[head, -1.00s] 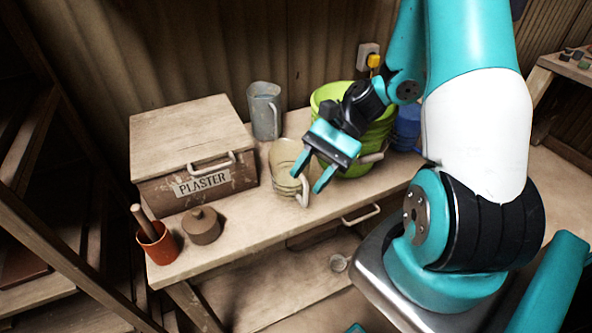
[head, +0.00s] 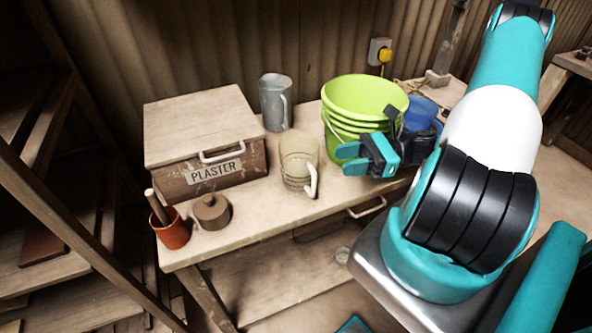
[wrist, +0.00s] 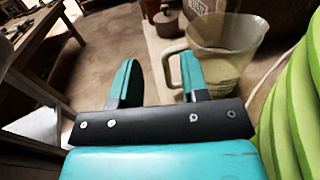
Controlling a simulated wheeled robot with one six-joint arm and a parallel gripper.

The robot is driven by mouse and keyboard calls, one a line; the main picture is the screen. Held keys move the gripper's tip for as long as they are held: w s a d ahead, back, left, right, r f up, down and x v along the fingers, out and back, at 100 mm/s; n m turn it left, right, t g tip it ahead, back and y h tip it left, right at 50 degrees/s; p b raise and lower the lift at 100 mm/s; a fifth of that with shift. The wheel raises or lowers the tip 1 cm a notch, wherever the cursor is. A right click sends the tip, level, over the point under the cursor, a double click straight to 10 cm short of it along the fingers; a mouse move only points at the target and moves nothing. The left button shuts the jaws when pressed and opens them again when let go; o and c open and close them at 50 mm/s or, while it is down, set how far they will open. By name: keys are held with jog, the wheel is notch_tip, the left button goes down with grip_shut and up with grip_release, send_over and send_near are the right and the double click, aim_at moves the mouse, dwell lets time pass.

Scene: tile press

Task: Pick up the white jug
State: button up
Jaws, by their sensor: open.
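The white jug (head: 299,158) is a cream, slightly see-through jug with ridges near its base. It stands upright on the wooden bench, its handle facing the front right. My gripper (head: 344,161) is open and empty to the right of the jug, in front of the green buckets, fingers pointing left. In the wrist view the jug (wrist: 228,45) is beyond the fingertips and right of centre. Its handle shows close to the right finger, partly behind it. The gap between my fingers (wrist: 158,72) is clear. I see no contact with the jug.
Stacked green buckets (head: 365,96) stand right of the jug, close to my gripper. A grey jug (head: 275,103) stands behind it. The plaster box (head: 205,130) is to the left, with a brown lidded pot (head: 211,212) and a terracotta cup (head: 172,234) in front.

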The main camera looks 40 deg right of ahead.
send_near(313, 194)
jog(key=shift+w+a+r+p, duration=0.4)
jog(key=shift+w+a+r, duration=0.35)
jog(key=shift+a, duration=0.15)
jog(key=shift+w+a+f, duration=0.2)
jog(key=shift+w+a, duration=0.1)
jog(key=shift+a, duration=0.2)
jog(key=p+x, duration=0.3)
jog(key=x, duration=0.2)
jog(key=shift+w+a+r, duration=0.1)
jog(key=shift+a, duration=0.2)
jog(key=shift+w+a, duration=0.2)
jog(key=shift+a, duration=0.05)
jog(key=shift+c, duration=0.2)
grip_shut()
